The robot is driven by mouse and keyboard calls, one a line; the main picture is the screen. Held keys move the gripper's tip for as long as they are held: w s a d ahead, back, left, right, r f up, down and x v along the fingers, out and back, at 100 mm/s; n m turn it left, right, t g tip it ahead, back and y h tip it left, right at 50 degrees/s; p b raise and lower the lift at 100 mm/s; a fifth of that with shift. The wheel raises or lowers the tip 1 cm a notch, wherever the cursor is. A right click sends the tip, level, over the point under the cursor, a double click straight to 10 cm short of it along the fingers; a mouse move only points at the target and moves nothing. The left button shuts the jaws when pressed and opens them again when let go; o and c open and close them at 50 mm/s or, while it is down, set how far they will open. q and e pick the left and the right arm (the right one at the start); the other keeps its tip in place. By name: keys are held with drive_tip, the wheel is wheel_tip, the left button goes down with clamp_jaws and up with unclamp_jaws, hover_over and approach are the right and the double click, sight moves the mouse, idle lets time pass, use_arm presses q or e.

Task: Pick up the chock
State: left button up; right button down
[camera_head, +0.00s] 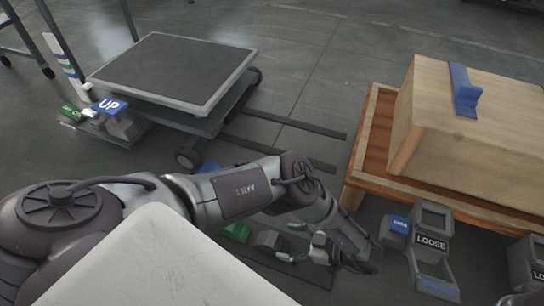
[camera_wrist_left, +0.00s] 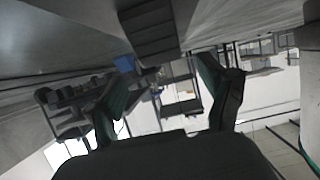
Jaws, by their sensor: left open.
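A blue wedge-shaped piece (camera_head: 465,92), the thing that looks most like a chock, sits on top of the wooden crate (camera_head: 480,140) at the right of the head view. My left gripper (camera_head: 290,243) is low near the floor, left of and below the crate, well apart from the blue piece. In the left wrist view its two fingers (camera_wrist_left: 165,95) with teal inner faces stand wide apart, and nothing is held between them. My left forearm hides part of the floor. My right gripper is not in view.
The crate rests on a wooden platform (camera_head: 372,140). A lift table (camera_head: 175,70) with a blue UP pedal (camera_head: 110,105) is at the left.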

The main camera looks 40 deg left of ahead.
sight(275, 239)
use_arm(q)
drive_tip(key=b+x, duration=0.1)
drive_tip(key=x, duration=0.1)
drive_tip(key=b+x, duration=0.1)
drive_tip(key=x, duration=0.2)
drive_tip(key=shift+s+d+f+b, duration=0.1)
drive_tip(key=shift+s+f+b, duration=0.05)
drive_tip(key=shift+f+b, duration=0.15)
drive_tip(key=shift+s+a, duration=0.1)
drive_tip(key=shift+a, duration=0.2)
drive_tip(key=shift+r, duration=0.1)
drive_tip(key=c, duration=1.5)
drive_tip(key=shift+r, duration=0.1)
